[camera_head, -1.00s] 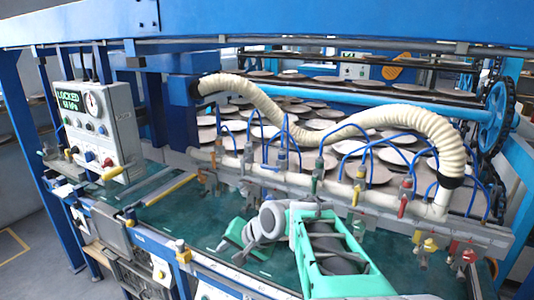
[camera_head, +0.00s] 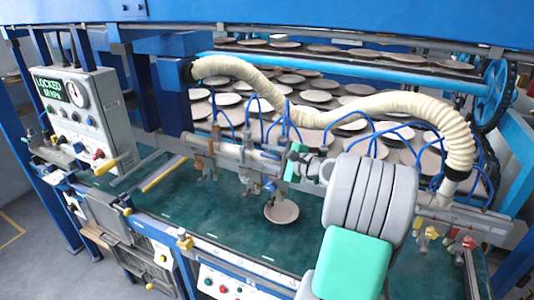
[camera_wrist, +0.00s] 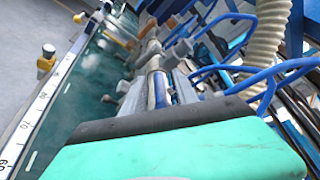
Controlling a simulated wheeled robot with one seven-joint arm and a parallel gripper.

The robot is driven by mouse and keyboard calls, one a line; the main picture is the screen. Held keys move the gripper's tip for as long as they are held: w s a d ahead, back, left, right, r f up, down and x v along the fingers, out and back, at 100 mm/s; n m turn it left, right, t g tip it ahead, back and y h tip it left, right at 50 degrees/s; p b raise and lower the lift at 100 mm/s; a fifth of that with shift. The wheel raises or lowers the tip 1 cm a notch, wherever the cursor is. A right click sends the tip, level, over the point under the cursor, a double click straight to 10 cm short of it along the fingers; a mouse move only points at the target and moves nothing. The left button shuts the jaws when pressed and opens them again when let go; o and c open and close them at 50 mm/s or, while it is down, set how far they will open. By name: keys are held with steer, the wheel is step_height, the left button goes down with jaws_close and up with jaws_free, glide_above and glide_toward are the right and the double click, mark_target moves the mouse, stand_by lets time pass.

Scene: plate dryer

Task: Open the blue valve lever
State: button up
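A pipe manifold (camera_head: 232,152) carries a row of small valves with coloured levers and thin blue hoses. A small blue piece (camera_wrist: 160,88) shows on the pipe in the wrist view, possibly the blue valve lever; I cannot tell for sure. In the wrist view a mint-green part with a dark edge fills the bottom and hides the fingertips. Contact with a valve and finger opening cannot be made out.
A control box (camera_head: 85,110) at left reads LOCKED. A ribbed cream hose (camera_head: 330,115) arches over the manifold. One plate (camera_head: 281,212) lies below it on the green surface (camera_head: 225,225); many more fill the racks behind. Yellow-handled bars (camera_head: 163,175) stick out at left.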

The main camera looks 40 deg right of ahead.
steer(key=shift+a, duration=0.1)
steer(key=shift+c, duration=0.4)
jaws_close()
